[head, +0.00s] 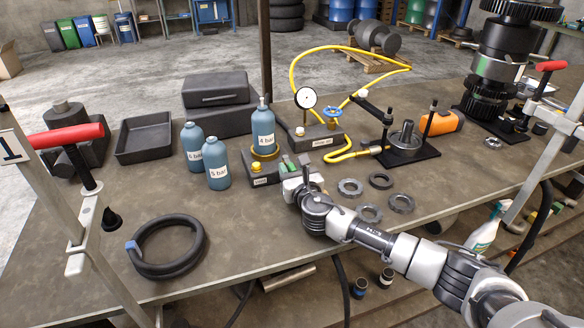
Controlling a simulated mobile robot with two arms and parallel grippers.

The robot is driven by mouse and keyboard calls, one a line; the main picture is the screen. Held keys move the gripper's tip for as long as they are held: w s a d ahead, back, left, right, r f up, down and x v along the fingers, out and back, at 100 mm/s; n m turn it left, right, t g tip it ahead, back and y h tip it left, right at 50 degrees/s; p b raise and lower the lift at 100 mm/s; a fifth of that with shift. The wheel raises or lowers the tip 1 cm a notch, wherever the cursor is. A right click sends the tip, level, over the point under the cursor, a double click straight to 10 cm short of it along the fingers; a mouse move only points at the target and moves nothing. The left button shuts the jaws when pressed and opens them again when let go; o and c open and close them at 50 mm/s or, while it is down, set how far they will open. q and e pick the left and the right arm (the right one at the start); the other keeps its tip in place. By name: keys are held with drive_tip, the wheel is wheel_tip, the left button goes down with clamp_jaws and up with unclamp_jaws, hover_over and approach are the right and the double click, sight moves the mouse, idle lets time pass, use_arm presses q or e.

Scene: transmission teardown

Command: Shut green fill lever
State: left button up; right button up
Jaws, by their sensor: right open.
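The green fill lever (287,161) is a small green piece on the dark filling block (262,180), just right of the blue bottle (263,132) that stands on the block. The lever looks upright, but it is partly hidden by my right gripper and its exact angle cannot be told. My right gripper (297,170) is open at the right end of the block, close to the lever; whether it touches the lever cannot be told. My left gripper is not in view.
Two more blue bottles (192,145) stand left of the block. A gauge unit (314,138) with a yellow hose stands behind my right gripper. Several metal rings (350,188) lie right of it.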

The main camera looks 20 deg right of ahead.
drive_tip(key=shift+w, duration=0.3)
clamp_jaws()
